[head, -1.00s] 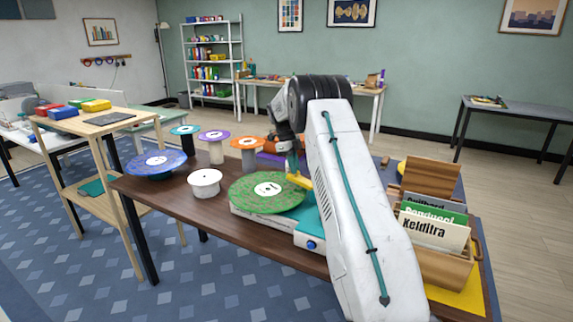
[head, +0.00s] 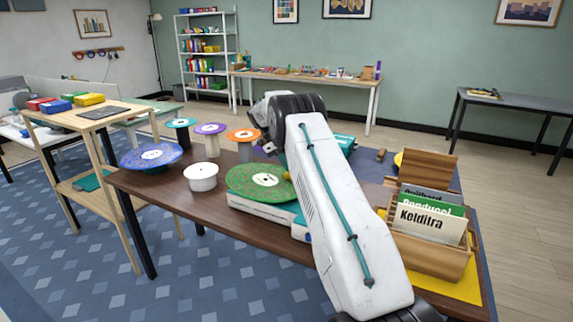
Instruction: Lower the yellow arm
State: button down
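A record player (head: 255,203) with a white body and teal panel stands on the dark brown table, with a green speckled record (head: 252,186) on it. The yellow arm (head: 287,176) shows only as a small yellow piece at the record's right edge; my white arm hides the rest, so I cannot tell if it is raised. My gripper (head: 269,148) is small and dark, above the record's far side and apart from the visible yellow piece. Its fingers are too small and covered to tell open from shut.
A blue record (head: 152,155), a white spool (head: 201,178) and several stands with coloured discs (head: 210,128) are left of the player. A wooden crate of labelled sleeves (head: 430,258) stands right of my arm. A teal item (head: 345,140) lies behind my arm.

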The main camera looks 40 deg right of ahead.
jog(key=c, duration=1.4)
grip_release()
jog(key=shift+s+d+f, duration=0.25)
jog(key=shift+s+f, duration=0.05)
jog(key=shift+f, duration=0.15)
jog(key=shift+o, duration=0.2)
jog(key=shift+w+a+r, duration=0.25)
jog(key=shift+w+r, duration=0.05)
jog(key=shift+r, duration=0.1)
jog(key=v, duration=0.7)
